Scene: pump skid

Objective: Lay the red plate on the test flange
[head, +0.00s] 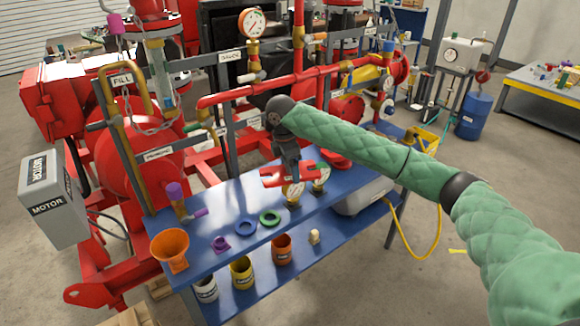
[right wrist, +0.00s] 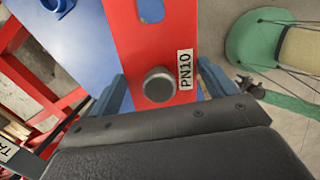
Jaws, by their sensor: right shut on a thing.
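My right gripper (head: 287,166) is above the blue bench and shut on the red plate (head: 273,181). In the right wrist view the plate (right wrist: 150,45) fills the space between the blue fingers, with a round grey knob, a hole and a white PN10 label. A red round piece (head: 338,161) sits on the bench behind and to the right of the gripper, partly hidden by my right arm. It may be the test flange, but I cannot tell for sure. My left gripper is not in view.
The blue bench (head: 217,257) holds a blue ring (head: 246,228), a green ring (head: 269,217), gauges (head: 293,192), a purple part (head: 221,243) and an orange funnel (head: 171,250). Red pipework (head: 250,90) stands behind. Cups stand on the lower shelf.

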